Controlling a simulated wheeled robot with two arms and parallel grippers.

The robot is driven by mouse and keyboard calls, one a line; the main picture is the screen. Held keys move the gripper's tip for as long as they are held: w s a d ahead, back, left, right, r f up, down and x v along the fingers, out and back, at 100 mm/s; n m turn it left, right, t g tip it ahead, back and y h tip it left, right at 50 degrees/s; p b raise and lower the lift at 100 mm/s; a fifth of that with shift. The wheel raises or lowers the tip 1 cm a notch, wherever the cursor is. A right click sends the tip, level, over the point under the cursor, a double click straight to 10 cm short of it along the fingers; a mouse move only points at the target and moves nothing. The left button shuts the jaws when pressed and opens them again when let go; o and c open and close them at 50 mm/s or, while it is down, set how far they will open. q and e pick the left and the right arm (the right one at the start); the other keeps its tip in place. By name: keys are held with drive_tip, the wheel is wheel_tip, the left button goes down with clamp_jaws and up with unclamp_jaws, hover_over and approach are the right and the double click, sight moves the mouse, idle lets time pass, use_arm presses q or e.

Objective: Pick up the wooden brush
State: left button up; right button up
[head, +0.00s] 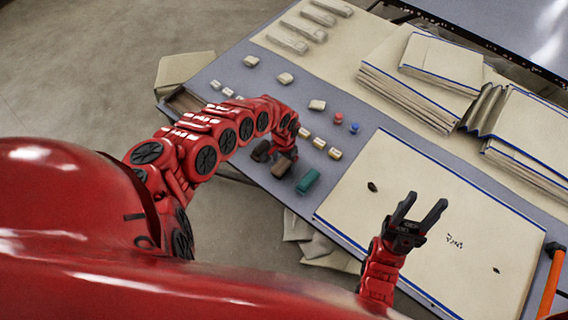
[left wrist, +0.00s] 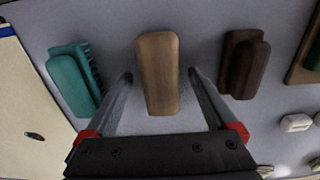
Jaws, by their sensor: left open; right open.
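The wooden brush (left wrist: 158,75) is a tan-brown block in the left wrist view, lying on the grey table between my open left fingers. Visible gaps separate it from both fingers. In the head view, the wooden brush (head: 281,167) lies just below my left gripper (head: 284,153). My left gripper (left wrist: 160,76) is open and empty over it. My right gripper (head: 423,204) is open and empty above the cream board, its fingers pointing up in the picture.
A green brush (left wrist: 77,78) and a dark brown brush (left wrist: 243,65) lie on either side of the wooden one. A cream board (head: 420,235) with blue edges covers the table's near right.

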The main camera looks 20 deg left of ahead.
use_arm(q)
drive_tip(key=shift+a+f, duration=0.1)
drive_tip(key=shift+f, duration=0.15)
drive_tip(key=shift+c, duration=0.3)
clamp_jaws()
drive_tip(key=shift+r, duration=0.15)
